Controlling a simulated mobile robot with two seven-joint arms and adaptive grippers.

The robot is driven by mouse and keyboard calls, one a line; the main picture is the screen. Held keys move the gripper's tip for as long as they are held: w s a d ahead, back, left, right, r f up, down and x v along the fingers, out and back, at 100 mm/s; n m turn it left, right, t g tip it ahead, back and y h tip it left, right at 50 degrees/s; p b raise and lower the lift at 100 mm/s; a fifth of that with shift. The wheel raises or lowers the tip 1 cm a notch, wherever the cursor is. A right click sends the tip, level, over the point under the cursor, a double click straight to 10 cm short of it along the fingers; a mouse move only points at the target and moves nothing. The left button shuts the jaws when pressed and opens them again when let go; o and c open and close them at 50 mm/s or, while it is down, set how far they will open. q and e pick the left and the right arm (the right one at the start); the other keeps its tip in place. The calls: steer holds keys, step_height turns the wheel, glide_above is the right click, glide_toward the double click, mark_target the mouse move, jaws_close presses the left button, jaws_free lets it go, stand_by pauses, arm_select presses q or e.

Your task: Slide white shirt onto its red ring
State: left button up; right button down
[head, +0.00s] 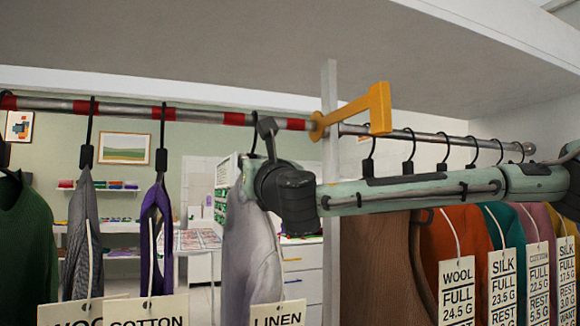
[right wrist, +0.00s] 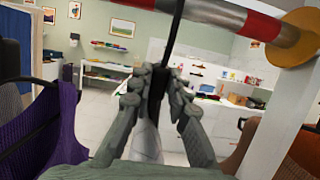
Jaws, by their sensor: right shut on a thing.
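The white shirt (head: 250,245), pale grey-white with a LINEN tag (head: 278,313), hangs from the striped rail (head: 200,116) in the head view. Its black hook (head: 254,143) meets the rail just right of a red ring (head: 234,118). Another red ring (head: 296,123) lies further right, beside the yellow bracket; a red band (right wrist: 258,26) also shows in the right wrist view. My right gripper (head: 267,130) is shut on the shirt's hanger just below the rail. In the right wrist view its fingers (right wrist: 157,90) close around the black hanger stem (right wrist: 172,45). My left gripper is not in view.
Purple (head: 155,235), grey (head: 84,235) and green (head: 30,245) garments hang to the left. The yellow bracket (head: 360,107) and white post (head: 329,100) stand right of the shirt. Brown (head: 385,265) and several coloured garments hang beyond, behind my right arm. The shelf (head: 290,45) is overhead.

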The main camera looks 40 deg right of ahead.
steer(key=shift+w+a+b, duration=0.15)
steer(key=shift+w+a, duration=0.05)
steer(key=shift+a, duration=0.65)
steer(key=shift+w+a+b, duration=0.15)
steer(key=shift+w+a, duration=0.05)
steer(key=shift+a, duration=0.65)
steer(key=c, duration=1.9)
jaws_free()
steer(key=shift+a, duration=0.25)
steer(key=o, duration=0.5)
steer(key=shift+d, duration=0.1)
steer(key=shift+o, duration=0.2)
steer(key=shift+w+f, duration=0.1)
steer(key=v, duration=1.2)
